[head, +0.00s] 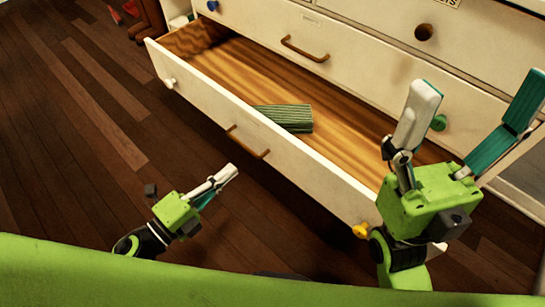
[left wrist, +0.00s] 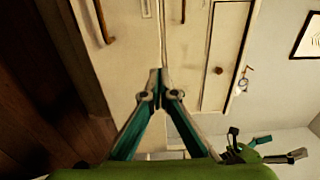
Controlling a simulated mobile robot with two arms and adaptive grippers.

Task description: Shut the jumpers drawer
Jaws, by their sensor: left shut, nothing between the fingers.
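One drawer (head: 205,100) of the white dresser stands pulled out in the head view, with a brown bar handle (head: 247,141) on its front. I cannot read a label on it. A folded green striped garment (head: 284,117) lies inside. My left gripper (head: 231,172) is shut and empty, in front of the drawer front near the handle and seemingly apart from it. Its closed fingertips also show in the left wrist view (left wrist: 157,75). My right gripper (head: 480,95) is open and empty, over the drawer's right end, hiding part of it.
The closed drawer above (head: 360,62) has a brown handle (head: 304,48), a blue knob (head: 212,5) and a green knob (head: 438,122). The open drawer has a white knob (head: 170,83) and a yellow knob (head: 361,231). The wooden floor (head: 75,130) at left is mostly clear.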

